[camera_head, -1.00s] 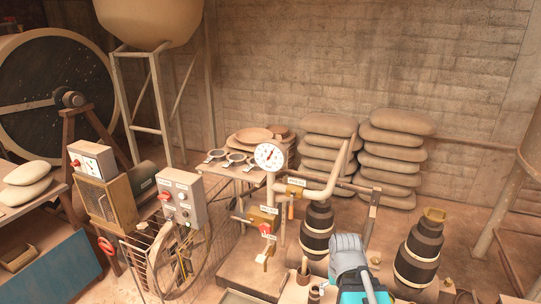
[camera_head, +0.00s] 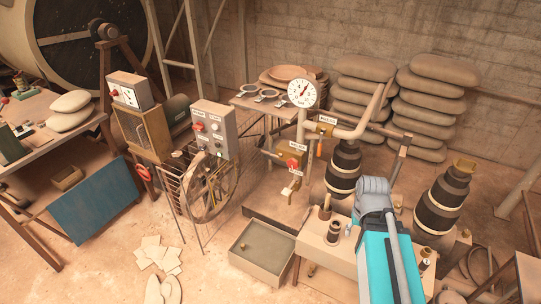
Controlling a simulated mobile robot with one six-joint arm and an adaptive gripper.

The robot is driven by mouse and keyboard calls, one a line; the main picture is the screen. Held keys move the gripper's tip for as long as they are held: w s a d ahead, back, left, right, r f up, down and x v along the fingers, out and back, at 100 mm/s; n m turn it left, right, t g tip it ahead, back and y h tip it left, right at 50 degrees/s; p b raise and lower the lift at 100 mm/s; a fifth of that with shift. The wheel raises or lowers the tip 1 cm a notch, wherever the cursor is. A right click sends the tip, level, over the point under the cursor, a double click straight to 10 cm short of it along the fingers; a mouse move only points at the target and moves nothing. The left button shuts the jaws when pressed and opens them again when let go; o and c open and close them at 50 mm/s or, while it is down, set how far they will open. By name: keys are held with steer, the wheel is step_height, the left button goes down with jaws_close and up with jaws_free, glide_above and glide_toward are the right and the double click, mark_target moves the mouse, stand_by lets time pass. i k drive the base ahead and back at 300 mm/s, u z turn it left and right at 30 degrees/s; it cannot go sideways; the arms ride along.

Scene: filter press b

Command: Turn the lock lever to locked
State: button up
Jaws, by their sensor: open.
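No part is readably marked as the lock lever. A brass valve block with a red part (camera_head: 293,163) sits on the pipe stand below the round gauge (camera_head: 303,93), with small labels and a pale handle (camera_head: 291,187) under it. A grey control box (camera_head: 214,130) left of it carries a red knob (camera_head: 198,127) and several small buttons. Which of these is the lock lever, and its setting, I cannot tell. My teal and grey arm rises from the bottom right, apart in the picture from the valve block and the box. My gripper fingers do not show.
A spoked wheel (camera_head: 210,190) stands below the control box. An open grey tray (camera_head: 262,252) lies on the floor near the middle. Dark banded pots (camera_head: 443,205) stand on the right.

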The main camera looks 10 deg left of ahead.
mark_target(269, 154)
steer(key=k, duration=1.25)
steer(key=u, duration=0.35)
steer(key=i, duration=0.8)
steer(key=u, duration=0.5)
steer(key=i, duration=1.35)
steer(key=z, duration=0.55)
